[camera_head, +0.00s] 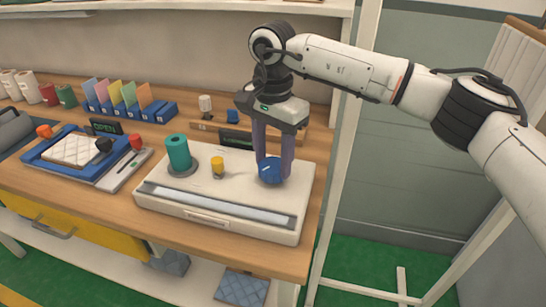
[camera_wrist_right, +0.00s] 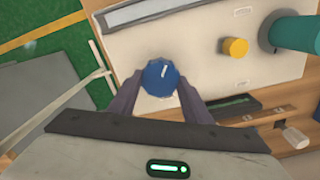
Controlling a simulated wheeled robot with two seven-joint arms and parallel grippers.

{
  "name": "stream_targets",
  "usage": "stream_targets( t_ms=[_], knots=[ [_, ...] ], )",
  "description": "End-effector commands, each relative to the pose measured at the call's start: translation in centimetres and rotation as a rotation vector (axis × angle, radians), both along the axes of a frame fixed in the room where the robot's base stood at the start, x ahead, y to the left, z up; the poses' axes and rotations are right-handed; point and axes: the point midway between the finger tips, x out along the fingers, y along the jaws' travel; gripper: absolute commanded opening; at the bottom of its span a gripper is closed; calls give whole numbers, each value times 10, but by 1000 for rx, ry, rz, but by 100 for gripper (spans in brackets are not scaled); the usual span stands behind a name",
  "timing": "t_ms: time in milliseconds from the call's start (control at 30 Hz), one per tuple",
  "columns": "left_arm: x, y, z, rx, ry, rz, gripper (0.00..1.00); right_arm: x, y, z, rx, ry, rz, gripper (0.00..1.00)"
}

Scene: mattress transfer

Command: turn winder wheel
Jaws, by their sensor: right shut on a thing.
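The blue winder wheel (camera_head: 270,173) sits on the right part of a white winder unit (camera_head: 160,192) on the wooden bench. In the right wrist view the wheel (camera_wrist_right: 160,77) shows a white mark on its top. My right gripper (camera_head: 272,170) points down from above, with its two purple fingers on either side of the wheel, shut on it. The fingers also show in the right wrist view (camera_wrist_right: 160,92). A teal spool (camera_head: 178,153) and a small yellow knob (camera_head: 217,167) stand on the unit left of the wheel. My left gripper is not in view.
A blue tray (camera_head: 48,159) with a quilted pad stands left of the unit. Coloured cards in blue holders (camera_head: 125,100) and several rolls (camera_head: 48,94) stand at the back. A white shelf post (camera_head: 340,150) rises close right of the bench.

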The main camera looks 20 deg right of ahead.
Motion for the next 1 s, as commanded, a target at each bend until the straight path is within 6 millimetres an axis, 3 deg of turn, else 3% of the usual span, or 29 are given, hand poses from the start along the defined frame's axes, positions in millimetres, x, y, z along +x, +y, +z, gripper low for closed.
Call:
stream_targets(
  t_ms=[400,933,967,1000],
  knots=[
    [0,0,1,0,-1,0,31,1,0,1,2,-2,172,22],
    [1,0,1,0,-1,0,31,1,0,2,2,-3,191,22],
    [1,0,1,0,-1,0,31,1,0,2,2,-3,191,49],
    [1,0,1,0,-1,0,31,1,0,1,2,-3,191,56]
  ],
)
